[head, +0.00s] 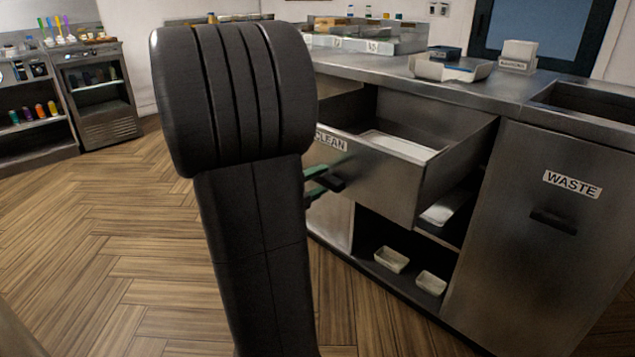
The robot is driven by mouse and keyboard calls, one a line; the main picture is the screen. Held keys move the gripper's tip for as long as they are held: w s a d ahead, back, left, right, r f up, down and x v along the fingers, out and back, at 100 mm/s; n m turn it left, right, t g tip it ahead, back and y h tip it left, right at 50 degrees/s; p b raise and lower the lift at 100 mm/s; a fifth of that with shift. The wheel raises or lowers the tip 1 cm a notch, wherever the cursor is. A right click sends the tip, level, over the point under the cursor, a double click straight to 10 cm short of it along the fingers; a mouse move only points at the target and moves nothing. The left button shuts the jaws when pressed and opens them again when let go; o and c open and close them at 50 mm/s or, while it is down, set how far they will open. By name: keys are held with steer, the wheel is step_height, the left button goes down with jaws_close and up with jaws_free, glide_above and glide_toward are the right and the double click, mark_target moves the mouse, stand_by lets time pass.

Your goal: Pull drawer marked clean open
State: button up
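The drawer marked CLEAN (395,185) stands well out of the steel counter, with its inside showing. A white tray (398,147) lies in it. Its label is partly covered on the left by my arm. The drawer's dark handle (332,182) shows just right of my arm. The green fingertips of my gripper (316,181) are at this handle, one a little above the other. The rest of my gripper is hidden behind my arm, and I cannot tell whether the fingers press on the handle.
The steel counter (400,66) carries a white tray (450,68) and small containers. A panel marked WASTE (555,230) is shut on the right. Small white dishes (391,259) sit on the low shelf under the drawer. Shelving (95,95) stands far left. Wooden floor (120,230) is clear on the left.

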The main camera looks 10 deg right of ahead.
stand_by(0.3)
steer(key=p+v, duration=0.2)
steer(key=v, duration=1.2)
steer(key=shift+w+d, duration=0.1)
steer(key=shift+d, duration=0.1)
steer(key=b+x, duration=0.1)
steer(key=x, duration=1.1)
steer(key=shift+d+b, duration=0.1)
steer(key=shift+b, duration=0.3)
steer(key=shift+w+d, duration=0.5)
steer(key=shift+d, duration=0.05)
